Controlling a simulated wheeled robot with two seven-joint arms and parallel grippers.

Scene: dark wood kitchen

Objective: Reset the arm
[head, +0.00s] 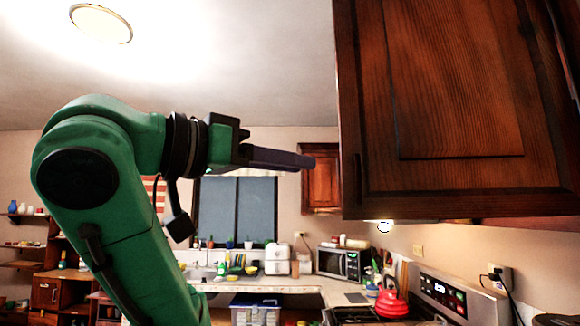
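My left arm is green and rises from the bottom left of the head view. Its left gripper (308,161) is raised high and points right, in front of the window and near the left edge of a large wall cabinet (455,85). The dark fingers show side-on and overlap, so whether they are open or shut cannot be told. I see no object clearly held. My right gripper is not in view.
The large dark wood cabinet fills the upper right, with its door face towards me. Below are a stove (445,292) with a red kettle (391,300), a microwave (338,262) and a counter (325,287). Open air lies below the gripper.

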